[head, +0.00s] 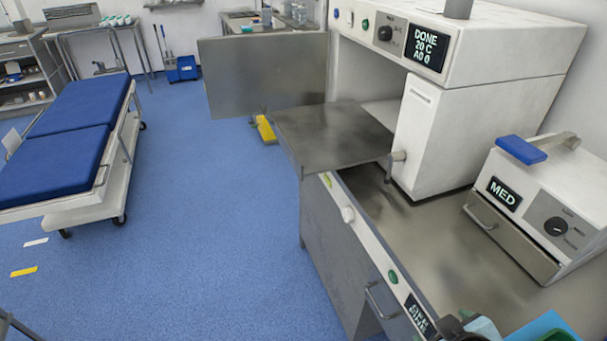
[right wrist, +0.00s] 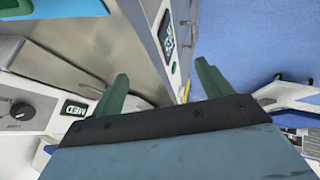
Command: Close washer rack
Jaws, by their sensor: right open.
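The washer (head: 485,125) is a white box with a dark display reading "DONE 20 C A0 0". A flat grey metal panel (head: 262,75) stands upright, swung out at its left. A second flat grey metal plate (head: 333,132), which looks like the washer rack, lies level and sticks out from the opening over the bench edge. My right gripper (right wrist: 160,70) shows in the right wrist view with its two green fingers wide apart and nothing between them. Teal parts at the head view's bottom right corner may belong to my right arm. My left gripper is out of view.
A white box marked "MED" (head: 545,205) with a blue-topped handle stands on the steel bench (head: 440,255) at right. A blue-topped trolley (head: 75,135) stands at left. A yellow object (head: 265,129) lies on the floor near the panel. The blue floor between is clear.

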